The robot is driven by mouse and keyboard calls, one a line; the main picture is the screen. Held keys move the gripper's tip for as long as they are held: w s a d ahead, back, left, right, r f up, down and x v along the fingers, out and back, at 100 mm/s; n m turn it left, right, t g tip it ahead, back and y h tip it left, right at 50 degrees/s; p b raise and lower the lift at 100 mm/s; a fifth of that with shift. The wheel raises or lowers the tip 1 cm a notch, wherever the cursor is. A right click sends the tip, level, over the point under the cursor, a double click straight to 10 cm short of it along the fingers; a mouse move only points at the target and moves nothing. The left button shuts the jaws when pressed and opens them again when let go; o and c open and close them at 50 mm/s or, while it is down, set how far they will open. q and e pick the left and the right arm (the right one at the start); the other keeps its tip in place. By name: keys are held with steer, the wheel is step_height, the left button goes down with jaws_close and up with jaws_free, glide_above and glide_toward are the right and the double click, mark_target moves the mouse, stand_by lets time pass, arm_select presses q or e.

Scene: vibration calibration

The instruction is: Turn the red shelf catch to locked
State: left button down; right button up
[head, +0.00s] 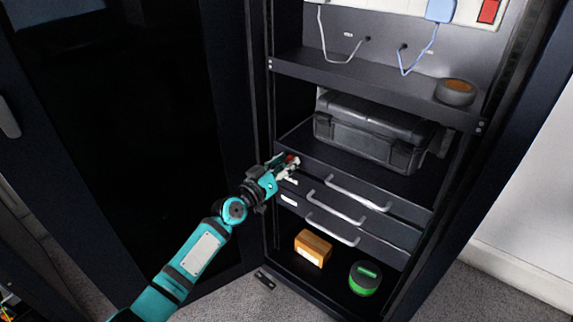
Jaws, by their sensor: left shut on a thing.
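The red shelf catch (291,157) shows as a small red patch at the left front edge of the drawer shelf in the cabinet. My left gripper (289,168) is at that corner, shut on the catch, and its fingers cover most of it. How far the catch is turned cannot be made out. My teal left arm reaches in from the lower left. My right gripper is not in view.
A black case (368,132) sits on the shelf above the drawers with metal handles (360,199). A tape roll (455,92) lies on the upper shelf. The open cabinet door (130,130) is at left.

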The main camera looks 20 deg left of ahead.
arm_select(q)
steer(key=shift+n+p, duration=0.3)
steer(key=shift+n, duration=4.8)
steer(key=c, duration=1)
jaws_free()
steer(key=v, duration=1.2)
